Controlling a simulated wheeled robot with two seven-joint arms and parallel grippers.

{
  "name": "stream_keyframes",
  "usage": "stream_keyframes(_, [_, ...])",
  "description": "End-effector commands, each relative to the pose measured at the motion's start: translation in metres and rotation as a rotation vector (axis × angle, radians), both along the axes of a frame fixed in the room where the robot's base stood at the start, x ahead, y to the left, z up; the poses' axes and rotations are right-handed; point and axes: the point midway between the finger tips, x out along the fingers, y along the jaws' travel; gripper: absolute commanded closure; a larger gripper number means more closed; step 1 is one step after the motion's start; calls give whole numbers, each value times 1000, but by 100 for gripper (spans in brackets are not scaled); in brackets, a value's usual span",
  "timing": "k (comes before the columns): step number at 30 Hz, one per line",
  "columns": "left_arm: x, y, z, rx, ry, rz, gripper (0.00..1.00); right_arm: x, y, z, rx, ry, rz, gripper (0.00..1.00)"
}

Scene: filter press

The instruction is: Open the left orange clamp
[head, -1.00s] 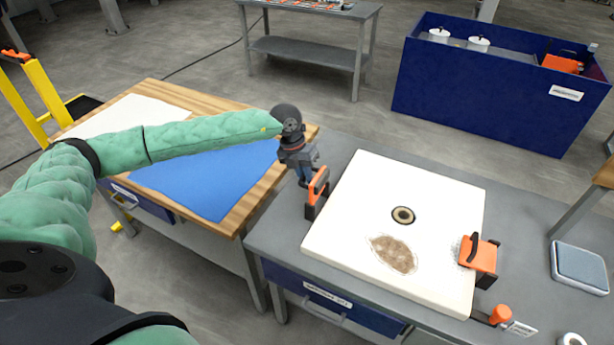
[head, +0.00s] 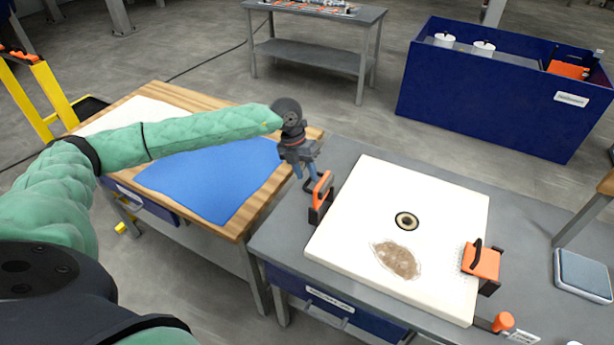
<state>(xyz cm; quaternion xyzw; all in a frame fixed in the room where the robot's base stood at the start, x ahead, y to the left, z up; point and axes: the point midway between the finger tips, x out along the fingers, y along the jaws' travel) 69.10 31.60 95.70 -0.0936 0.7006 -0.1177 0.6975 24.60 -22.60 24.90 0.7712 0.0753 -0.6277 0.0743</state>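The left orange clamp (head: 321,195) stands upright at the left edge of the white press plate (head: 378,254), with its dark base against the plate's side. My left gripper (head: 307,175) points down just behind and left of the clamp's top. Its two blue-grey fingers look spread apart. One finger is very close to the orange handle, and I cannot tell whether it touches. Nothing shows between the fingers. The right orange clamp (head: 482,262) sits on the plate's right edge with its orange part lying flat. My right gripper is not in view.
The plate has a dark-ringed hole (head: 406,221) and a brown stain (head: 396,259). A blue cloth (head: 212,182) lies on the wooden-topped table at left. A grey pad (head: 582,275) is at right. A blue bin (head: 490,95) stands behind.

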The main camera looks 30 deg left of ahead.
Motion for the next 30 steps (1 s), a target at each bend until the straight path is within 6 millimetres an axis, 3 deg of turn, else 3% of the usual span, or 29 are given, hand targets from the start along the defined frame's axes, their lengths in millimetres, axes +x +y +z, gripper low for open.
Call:
stream_keyframes(16, [1, 13, 42, 0, 0, 0, 64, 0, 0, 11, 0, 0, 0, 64])
stream_keyframes(30, [0, 14, 44, 0, 1, 0, 64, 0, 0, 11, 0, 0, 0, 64])
